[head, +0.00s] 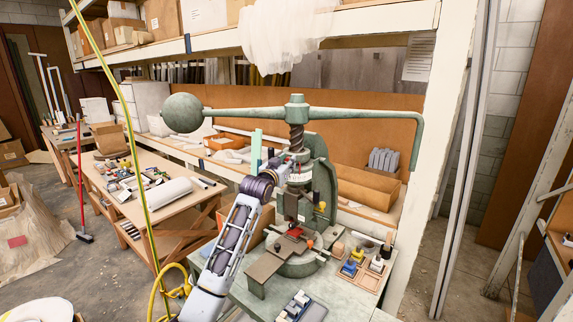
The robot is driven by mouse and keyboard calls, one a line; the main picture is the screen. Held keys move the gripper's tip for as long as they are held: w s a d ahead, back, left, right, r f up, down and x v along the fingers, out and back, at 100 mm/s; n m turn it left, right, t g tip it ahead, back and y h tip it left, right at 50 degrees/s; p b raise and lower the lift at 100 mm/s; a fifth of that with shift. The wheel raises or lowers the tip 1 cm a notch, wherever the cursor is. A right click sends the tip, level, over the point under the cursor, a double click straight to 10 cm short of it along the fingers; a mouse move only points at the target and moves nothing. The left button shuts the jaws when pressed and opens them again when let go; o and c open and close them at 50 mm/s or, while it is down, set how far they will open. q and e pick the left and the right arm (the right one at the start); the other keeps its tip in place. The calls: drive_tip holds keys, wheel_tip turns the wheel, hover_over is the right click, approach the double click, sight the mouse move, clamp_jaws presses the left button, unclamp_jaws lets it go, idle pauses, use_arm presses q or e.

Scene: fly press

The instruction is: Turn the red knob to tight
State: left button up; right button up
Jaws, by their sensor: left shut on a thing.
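The green fly press (325,175) stands on a bench, with its long handle bar (350,113) and round ball weight (183,113) at the top. My left arm comes up from the bottom, and my left gripper (288,172) is at the press's ram, below the screw (297,135). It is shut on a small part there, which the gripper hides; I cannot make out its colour. A small red piece (295,232) shows low on the press, with an orange knob (310,243) beside it. A yellow-tipped knob (321,206) shows on the press's right side. My right gripper is not in view.
A wooden tray (369,279) with small coloured pieces lies right of the press base. A grey block set (297,306) lies in front. A yellow-green cable (128,130) hangs at left. A shelf post (432,150) stands close at right.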

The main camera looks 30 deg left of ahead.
use_arm(q)
drive_tip(key=m, duration=1.7)
drive_tip(key=shift+d+f+m, duration=0.15)
drive_tip(key=shift+f+m, duration=0.1)
drive_tip(key=shift+m, duration=0.05)
idle(0.5)
drive_tip(key=o, duration=1)
drive_tip(key=shift+o, duration=0.2)
drive_tip(key=shift+s, duration=0.1)
